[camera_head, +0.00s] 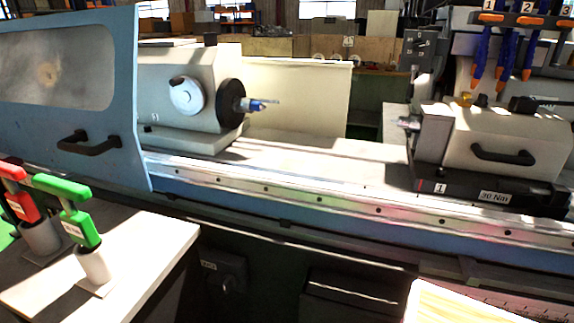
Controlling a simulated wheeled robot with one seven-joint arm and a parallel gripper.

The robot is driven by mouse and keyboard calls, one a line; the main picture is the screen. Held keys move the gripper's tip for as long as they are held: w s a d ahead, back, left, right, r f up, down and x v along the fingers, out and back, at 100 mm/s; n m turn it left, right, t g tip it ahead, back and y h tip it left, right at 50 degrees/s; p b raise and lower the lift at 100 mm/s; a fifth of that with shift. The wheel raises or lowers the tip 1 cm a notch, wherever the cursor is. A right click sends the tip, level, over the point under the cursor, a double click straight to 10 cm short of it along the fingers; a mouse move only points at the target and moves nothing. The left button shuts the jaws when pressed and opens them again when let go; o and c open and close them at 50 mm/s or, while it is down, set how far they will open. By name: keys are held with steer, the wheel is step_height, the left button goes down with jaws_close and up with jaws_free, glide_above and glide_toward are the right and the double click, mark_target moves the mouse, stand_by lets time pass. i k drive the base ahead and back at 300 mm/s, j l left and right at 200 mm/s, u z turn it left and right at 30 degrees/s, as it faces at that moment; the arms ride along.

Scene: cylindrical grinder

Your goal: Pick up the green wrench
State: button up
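A green T-handled tool, which looks like the green wrench (80,228), stands upright at the left in a light grey round holder (93,266). Its crossbar points up and to the left, and a white label is on its stem. Its lower end is hidden in the holder. My gripper is not in view, and nothing is seen touching the tool.
A similar red tool (22,204) stands in a holder close beside it on the same white table (150,250). The grinder's blue door (70,110) with a black handle rises behind them. The table's right part is clear. A wooden surface (480,303) shows at the bottom right.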

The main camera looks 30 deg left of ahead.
mark_target(81, 228)
steer(key=k+l+u, duration=0.1)
steer(key=u, duration=0.6)
steer(key=i+j+u, duration=0.1)
steer(key=u, duration=2.55)
steer(key=i+l, duration=0.05)
steer(key=l, duration=0.05)
